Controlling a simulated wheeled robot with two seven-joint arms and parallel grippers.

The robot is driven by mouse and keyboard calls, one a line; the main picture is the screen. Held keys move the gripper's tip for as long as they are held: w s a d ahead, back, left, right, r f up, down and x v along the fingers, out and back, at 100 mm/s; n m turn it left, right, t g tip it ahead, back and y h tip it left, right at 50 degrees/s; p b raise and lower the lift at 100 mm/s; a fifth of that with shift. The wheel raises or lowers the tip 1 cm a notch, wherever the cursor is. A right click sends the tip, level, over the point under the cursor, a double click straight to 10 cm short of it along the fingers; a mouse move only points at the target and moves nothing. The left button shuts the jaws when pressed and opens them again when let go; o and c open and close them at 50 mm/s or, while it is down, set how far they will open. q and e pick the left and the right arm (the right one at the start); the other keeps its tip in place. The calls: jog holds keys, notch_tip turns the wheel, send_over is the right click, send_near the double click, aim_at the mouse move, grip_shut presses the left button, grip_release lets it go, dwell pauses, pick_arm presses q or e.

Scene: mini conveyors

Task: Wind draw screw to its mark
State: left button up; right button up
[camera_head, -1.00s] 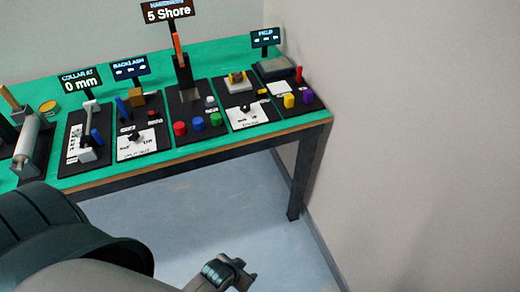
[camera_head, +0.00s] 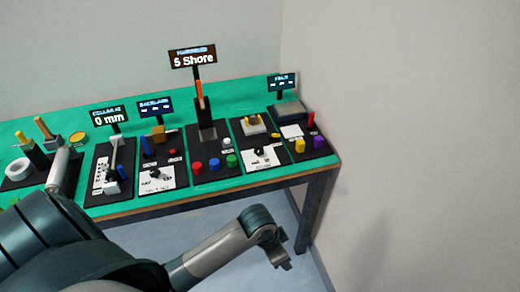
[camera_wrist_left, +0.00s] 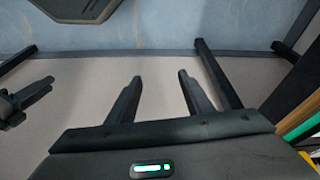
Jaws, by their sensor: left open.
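The station under the "0 mm" collar sign (camera_head: 108,116) has a pale upright rod (camera_head: 113,150), a blue handle bar (camera_head: 121,172) and a white marked card (camera_head: 99,176) on a black board. I take the rod to be the draw screw. My left gripper (camera_head: 284,264) hangs in front of the bench, apart from every station. In the left wrist view its two fingers (camera_wrist_left: 160,78) are spread with nothing between them. Another gripper, apparently my right one (camera_wrist_left: 28,102), shows at the left edge of that view. Its jaw state is unclear.
The green bench (camera_head: 85,98) holds several other stations. To the right stand the "5 Shore" sign (camera_head: 193,58) and coloured knobs (camera_head: 214,165). At the left are a grey roller (camera_head: 60,170) and a white ring (camera_head: 17,168). A wall closes the right side; open floor lies below the bench.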

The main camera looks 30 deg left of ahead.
pick_arm(q)
jog(key=w+a+r+m+g, duration=0.1)
jog(key=w+a+r+m, duration=0.2)
jog(key=w, duration=0.7)
pick_arm(e)
jog(key=s+d+f+g, duration=0.1)
jog(key=s+f, duration=0.3)
jog(key=f, duration=0.5)
jog(key=s+f, duration=0.5)
jog(key=f, duration=0.5)
pick_arm(q)
notch_tip(320, 180, up, 24)
jog(key=n+g+y, duration=0.2)
jog(key=n, duration=0.1)
send_over(260, 149)
jog(key=shift+s+f, duration=0.1)
jog(key=shift+f, duration=0.05)
pick_arm(e)
jog(key=s+d+f, duration=0.2)
jog(key=s+f, duration=0.6)
jog(key=s, duration=0.4)
jog(key=shift+d+g, duration=0.3)
jog(key=shift+g, duration=0.1)
pick_arm(q)
jog(key=shift+f, duration=0.1)
